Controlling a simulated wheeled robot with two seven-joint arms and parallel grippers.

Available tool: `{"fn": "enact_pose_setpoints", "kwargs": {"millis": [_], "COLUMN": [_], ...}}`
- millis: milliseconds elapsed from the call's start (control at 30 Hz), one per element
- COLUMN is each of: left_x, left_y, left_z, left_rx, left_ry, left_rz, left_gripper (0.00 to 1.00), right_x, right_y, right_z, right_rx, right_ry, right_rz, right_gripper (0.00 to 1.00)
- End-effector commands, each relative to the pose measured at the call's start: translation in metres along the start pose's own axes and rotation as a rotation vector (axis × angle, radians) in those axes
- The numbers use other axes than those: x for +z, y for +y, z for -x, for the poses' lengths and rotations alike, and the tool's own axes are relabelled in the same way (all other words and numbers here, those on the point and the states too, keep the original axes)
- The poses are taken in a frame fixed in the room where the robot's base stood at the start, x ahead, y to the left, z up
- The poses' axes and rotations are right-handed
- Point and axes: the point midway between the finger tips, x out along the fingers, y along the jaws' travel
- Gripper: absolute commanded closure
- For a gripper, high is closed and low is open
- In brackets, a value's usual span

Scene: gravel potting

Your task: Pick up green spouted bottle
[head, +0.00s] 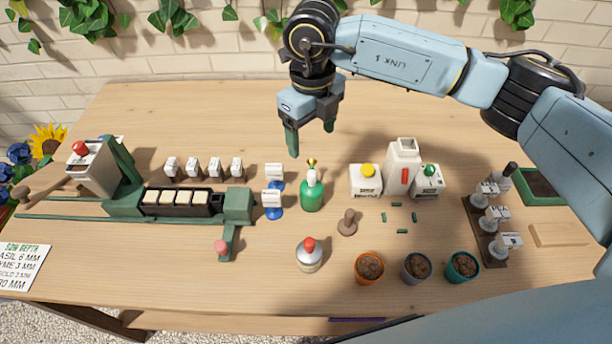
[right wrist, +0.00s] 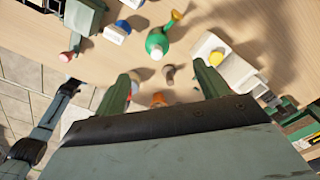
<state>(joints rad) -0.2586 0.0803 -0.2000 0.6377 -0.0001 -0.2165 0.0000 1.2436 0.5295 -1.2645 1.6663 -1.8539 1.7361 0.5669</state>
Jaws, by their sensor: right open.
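The green spouted bottle (head: 312,196) stands upright near the middle of the table, with a white neck and a gold-coloured spout on top. In the right wrist view the bottle (right wrist: 157,43) lies beyond the fingertips, apart from them. My right gripper (head: 311,143) is open and empty, fingers pointing down, above the table and behind the bottle. Its two green fingers also show in the right wrist view (right wrist: 164,75), with nothing between them in contact. My left gripper does not show in the head view.
A wooden knob (head: 347,223) and a red-topped shaker (head: 309,256) are in front. The table behind is clear.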

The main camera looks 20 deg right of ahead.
Motion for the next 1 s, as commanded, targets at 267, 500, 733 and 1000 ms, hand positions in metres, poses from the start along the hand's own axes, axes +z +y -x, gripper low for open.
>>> {"fn": "enact_pose_setpoints", "kwargs": {"millis": [267,500,733,1000], "left_x": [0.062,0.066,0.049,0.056], "left_y": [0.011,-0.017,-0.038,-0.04], "left_z": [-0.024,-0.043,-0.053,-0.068], "left_rx": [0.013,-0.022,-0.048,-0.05], "left_ry": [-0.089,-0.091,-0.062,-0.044], "left_rz": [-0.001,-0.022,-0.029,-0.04], "left_gripper": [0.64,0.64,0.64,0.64], "right_x": [-0.001,-0.001,-0.002,-0.003], "right_y": [0.001,0.002,0.004,0.006], "right_z": [-0.048,-0.08,-0.099,-0.133], "right_rx": [0.003,0.004,0.004,0.004], "right_ry": [0.004,0.001,0.002,0.002], "right_rz": [0.002,0.002,0.003,0.002], "right_gripper": [0.27,0.27,0.27,0.27]}}
